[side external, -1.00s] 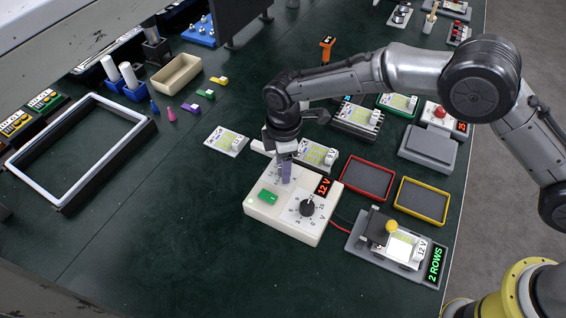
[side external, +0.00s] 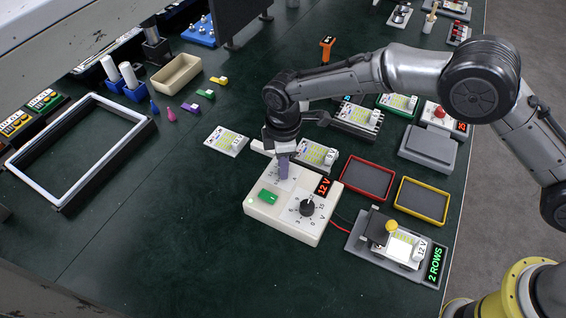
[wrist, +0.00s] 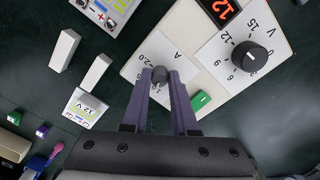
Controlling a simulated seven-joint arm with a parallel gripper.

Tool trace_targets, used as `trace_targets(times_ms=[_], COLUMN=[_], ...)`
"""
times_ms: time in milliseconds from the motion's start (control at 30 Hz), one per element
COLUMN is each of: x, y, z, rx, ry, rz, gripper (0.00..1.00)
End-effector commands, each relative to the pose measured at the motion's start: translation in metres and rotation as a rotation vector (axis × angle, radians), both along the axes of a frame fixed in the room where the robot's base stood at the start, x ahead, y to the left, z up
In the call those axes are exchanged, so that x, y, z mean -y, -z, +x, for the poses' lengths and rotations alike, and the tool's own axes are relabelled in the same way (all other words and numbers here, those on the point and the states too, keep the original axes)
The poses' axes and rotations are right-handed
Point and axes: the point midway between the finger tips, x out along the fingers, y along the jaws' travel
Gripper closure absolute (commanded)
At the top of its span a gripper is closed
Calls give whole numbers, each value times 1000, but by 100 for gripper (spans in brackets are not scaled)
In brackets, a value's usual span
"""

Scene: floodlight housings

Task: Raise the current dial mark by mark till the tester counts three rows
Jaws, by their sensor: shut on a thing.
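The power supply box (side external: 290,232) is cream white and sits on the dark green bench. Its red display (side external: 322,187) reads 12 V. The current dial (wrist: 160,75), marked A, is a grey knob; in the side view my fingers hide it. My gripper (side external: 283,178) points down over it, and in the wrist view its purple fingers (wrist: 161,78) are shut on the knob from both sides. The black voltage dial (side external: 307,207) and a green switch (side external: 268,196) are on the same face. The tester (side external: 362,249) holds a lit panel (side external: 402,246), and its green display (side external: 434,264) reads 2 ROWS.
A red-rimmed tray (side external: 345,181) and a yellow-rimmed tray (side external: 398,203) lie right of the box. Lamp modules (side external: 226,141) lie behind it. A red cable (side external: 341,229) joins box and tester. The bench left of the box is clear up to a white-edged frame (side external: 75,190).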

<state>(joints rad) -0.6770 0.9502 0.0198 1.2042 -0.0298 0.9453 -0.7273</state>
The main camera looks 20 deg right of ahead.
Motion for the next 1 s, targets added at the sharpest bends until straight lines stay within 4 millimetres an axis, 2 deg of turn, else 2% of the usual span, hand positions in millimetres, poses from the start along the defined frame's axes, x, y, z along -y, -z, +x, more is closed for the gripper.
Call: trace_targets(times_ms=[700, 1000], x=[-1, -2], y=[-1, -1], z=[0, 0], rx=[2, 2], ry=[622, 835], rz=[1, 1], gripper=[100, 100])
